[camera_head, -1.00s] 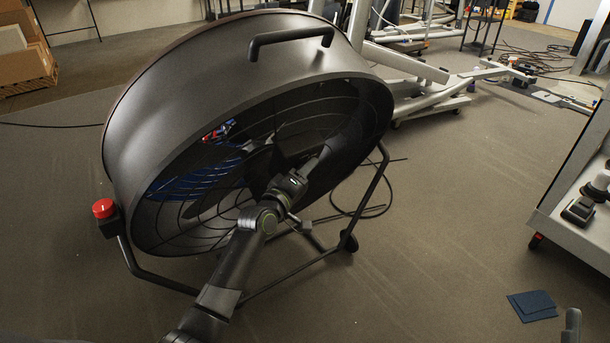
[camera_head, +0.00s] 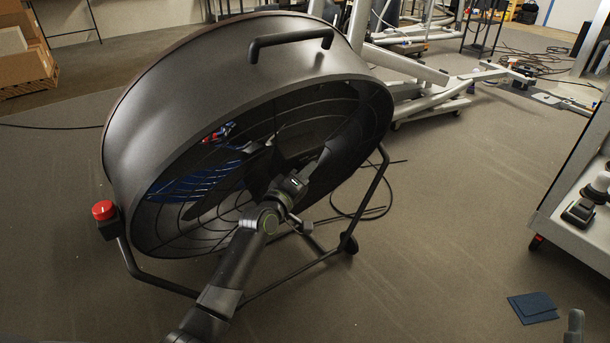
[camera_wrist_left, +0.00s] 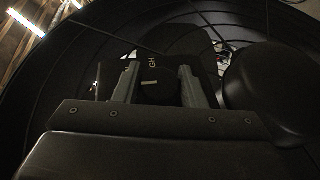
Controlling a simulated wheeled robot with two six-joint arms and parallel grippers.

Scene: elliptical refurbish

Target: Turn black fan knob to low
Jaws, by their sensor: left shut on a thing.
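The large black drum fan (camera_head: 240,75) stands tilted in its frame. My left arm reaches in front of its open grille, and my left gripper (camera_head: 291,187) is near the fan's middle. In the left wrist view, the two grey fingers of my left gripper (camera_wrist_left: 158,76) stand on either side of the black fan knob (camera_wrist_left: 157,89) and are shut on it. The knob has a light mark on its face. The letters "GH" show just above it; the rest of the label is hidden. The knob cannot be made out in the head view.
A red button (camera_head: 103,210) sits on the fan frame's left side. A loose black cable (camera_head: 350,208) lies on the floor behind the fan. A grey cart (camera_head: 575,215) stands at the right, and a dark blue sheet (camera_head: 533,307) lies on open floor.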

